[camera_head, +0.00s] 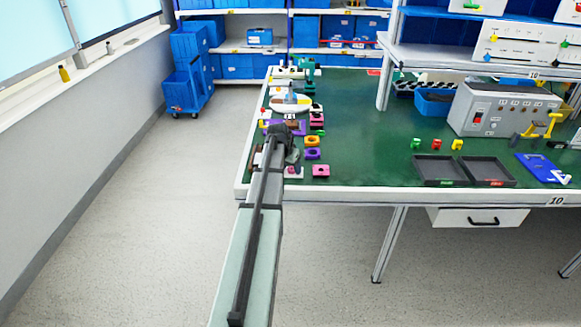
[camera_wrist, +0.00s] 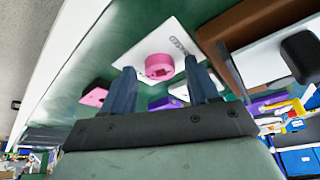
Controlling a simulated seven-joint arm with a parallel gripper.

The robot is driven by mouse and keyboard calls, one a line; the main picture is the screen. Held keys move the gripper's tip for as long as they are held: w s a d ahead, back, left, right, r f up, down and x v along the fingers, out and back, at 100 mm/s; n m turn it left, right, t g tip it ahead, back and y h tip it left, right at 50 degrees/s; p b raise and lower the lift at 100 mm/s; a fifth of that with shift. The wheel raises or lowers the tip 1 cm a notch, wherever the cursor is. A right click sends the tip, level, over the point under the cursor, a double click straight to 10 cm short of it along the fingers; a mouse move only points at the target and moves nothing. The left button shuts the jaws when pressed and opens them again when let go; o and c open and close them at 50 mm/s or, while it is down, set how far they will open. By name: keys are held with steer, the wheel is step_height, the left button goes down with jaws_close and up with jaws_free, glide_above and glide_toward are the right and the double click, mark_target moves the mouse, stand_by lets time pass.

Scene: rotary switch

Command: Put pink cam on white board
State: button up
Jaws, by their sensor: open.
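In the wrist view a round pink cam (camera_wrist: 158,74) with a darker hole lies on a white board (camera_wrist: 178,36), near the board's edge. My gripper (camera_wrist: 161,64) is open, and its two dark fingers show on either side of the cam with gaps. I cannot tell how far the fingertips are from the board. In the head view the white board (camera_head: 298,174) is at the near left corner of the green table, partly hidden by my arm. A pink square piece (camera_head: 320,171) lies just right of it, and also shows in the wrist view (camera_wrist: 95,97).
Orange (camera_head: 312,141) and purple (camera_head: 312,154) pieces lie behind the pink piece. Two dark trays (camera_head: 440,171) and a grey control box (camera_head: 497,108) are further right. The green table (camera_head: 365,150) is clear in between. The table's front edge is close by.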

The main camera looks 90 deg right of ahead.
steer(key=v, duration=1.2)
steer(key=shift+r, duration=0.15)
steer(key=shift+o, duration=0.8)
steer(key=shift+w, duration=0.15)
steer(key=o, duration=0.6)
steer(key=w+d+r+n, duration=0.1)
steer(key=w+r, duration=0.1)
steer(key=w, duration=0.6)
steer(key=shift+w+d, duration=0.25)
steer(key=shift+w, duration=0.15)
steer(key=w+d+r+n, duration=0.3)
steer(key=w+d+r, duration=0.25)
steer(key=w, duration=0.25)
steer(key=s+f, duration=0.1)
steer(key=f, duration=0.2)
steer(key=s+f+n+g+y, duration=0.1)
steer(key=s+f, duration=0.1)
steer(key=f, duration=0.1)
steer(key=s+a+f+n, duration=0.1)
steer(key=s+f, duration=0.1)
steer(key=f, duration=0.1)
steer(key=shift+g+y, duration=0.4)
